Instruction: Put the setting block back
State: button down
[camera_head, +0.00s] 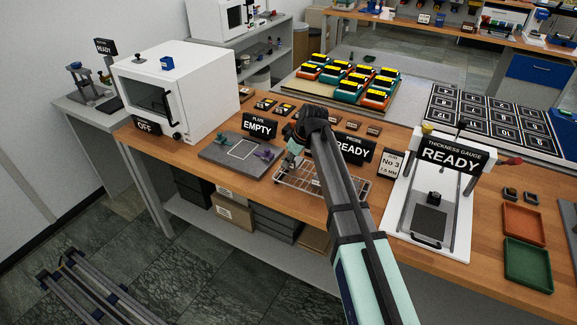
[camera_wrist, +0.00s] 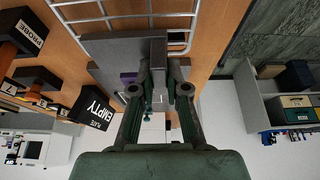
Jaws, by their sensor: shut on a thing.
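My gripper (camera_wrist: 158,88) is shut on a small grey block, which I take to be the setting block (camera_wrist: 158,56). In the wrist view the block sits between the fingertips, in front of the grey plate and close to the wire rack (camera_wrist: 105,20). In the head view my gripper (camera_head: 291,160) is above the bench between the grey plate (camera_head: 222,158) and the wire rack (camera_head: 352,191). My arm covers part of the rack, and the block cannot be made out clearly there. The thickness gauge (camera_head: 458,205) stands at right, its sign reading READY.
A white oven (camera_head: 186,85) marked OFF stands at left. Signs EMPTY (camera_head: 259,126) and READY (camera_head: 357,149) and small dark stands (camera_head: 352,126) line the bench behind. Orange (camera_head: 524,222) and green (camera_head: 527,262) trays lie at right. A card (camera_head: 390,164) reads No 3.

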jog(key=shift+f+p, duration=0.3)
jog(key=shift+f, duration=1.15)
jog(key=shift+f, duration=0.15)
jog(key=c, duration=1.2)
grip_release()
jog(key=b+v, duration=0.2)
jog(key=v, duration=1)
jog(key=shift+b, duration=0.4)
